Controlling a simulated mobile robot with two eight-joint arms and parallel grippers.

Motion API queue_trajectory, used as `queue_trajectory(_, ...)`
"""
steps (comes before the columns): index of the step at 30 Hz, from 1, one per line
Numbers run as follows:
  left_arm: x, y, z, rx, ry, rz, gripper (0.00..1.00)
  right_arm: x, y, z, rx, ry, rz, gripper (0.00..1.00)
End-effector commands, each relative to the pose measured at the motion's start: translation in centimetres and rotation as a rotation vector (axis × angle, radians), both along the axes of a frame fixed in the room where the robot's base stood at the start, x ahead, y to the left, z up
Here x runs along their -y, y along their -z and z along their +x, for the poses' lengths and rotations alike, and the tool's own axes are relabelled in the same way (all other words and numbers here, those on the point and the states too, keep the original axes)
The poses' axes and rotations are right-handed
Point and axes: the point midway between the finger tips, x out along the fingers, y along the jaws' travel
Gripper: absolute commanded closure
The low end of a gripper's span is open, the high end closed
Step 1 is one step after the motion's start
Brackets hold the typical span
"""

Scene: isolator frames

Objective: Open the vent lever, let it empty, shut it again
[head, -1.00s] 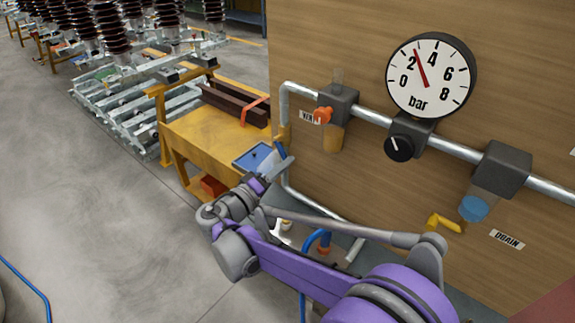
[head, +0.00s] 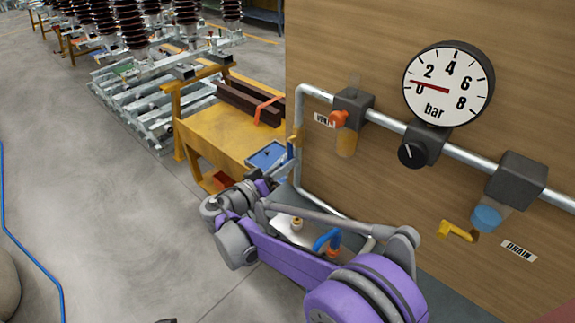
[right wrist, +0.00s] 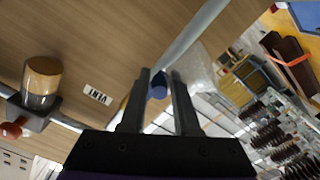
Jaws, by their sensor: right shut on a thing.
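The vent valve sits on the upright pipe at the panel's left edge, its brass-coloured body (head: 296,138) next to the VENT label (head: 324,120). Its blue lever (head: 291,152) shows just below, partly covered. My right gripper (head: 286,162) is at the lever. In the right wrist view the blue lever end (right wrist: 158,91) is between the two dark fingers of the right gripper (right wrist: 159,78), which are shut on it. The round gauge (head: 448,84) has its red needle a little above 0 bar. My left gripper is not clearly in view.
An orange knob (head: 340,118) and an amber bowl (head: 347,144) are near the label. A yellow drain handle (head: 457,231) is at the lower right. A yellow bench (head: 215,133) with a blue tray (head: 268,155) stands left of the panel. Open floor is at left.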

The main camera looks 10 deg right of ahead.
Motion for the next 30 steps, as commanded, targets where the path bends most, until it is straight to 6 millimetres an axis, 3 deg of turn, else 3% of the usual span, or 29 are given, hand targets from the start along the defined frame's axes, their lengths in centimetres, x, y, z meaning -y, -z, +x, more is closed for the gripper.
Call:
queue_trajectory(11,0.0,-0.1,0.0,0.000,0.000,0.000,0.50,-0.2,-0.5,0.3,0.004,-0.009,-0.010,1.00)
queue_trajectory(12,0.0,-0.1,0.0,0.000,0.000,0.000,0.50,-0.2,-0.4,0.3,0.003,-0.008,-0.009,0.63)
queue_trajectory(15,0.0,-0.1,0.0,0.000,0.000,0.000,0.50,-0.2,-0.4,0.2,0.003,-0.006,-0.007,0.48)
queue_trajectory(25,0.0,0.0,0.0,0.000,0.000,0.000,0.50,-0.3,-0.2,-0.1,0.003,-0.004,-0.004,0.48)
queue_trajectory(30,0.0,0.3,-0.1,-0.001,0.000,0.000,0.50,-2.2,-0.1,-1.4,0.002,-0.007,-0.003,0.48)
